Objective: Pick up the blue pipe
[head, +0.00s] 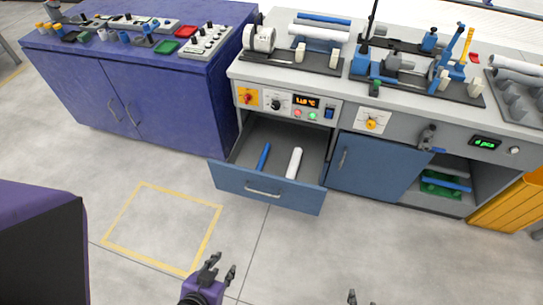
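A short blue pipe (263,157) lies in the open drawer (265,188), to the left of a white pipe (294,163). Another blue pipe (324,19) lies at the back of the grey worktop above white pipes. A further blue bar (446,184) shows in the open shelf at right; whether it is a pipe I cannot tell. My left gripper (223,265) is open and empty over the floor, in front of the drawer and apart from it. Only a dark tip of my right gripper (352,298) shows at the bottom edge; its fingers are mostly hidden.
A purple cabinet (165,105) with small parts on top stands at left. The grey worktop (275,77) carries racks and blue fixtures. An orange bin (510,205) stands at far right. The floor in front is clear.

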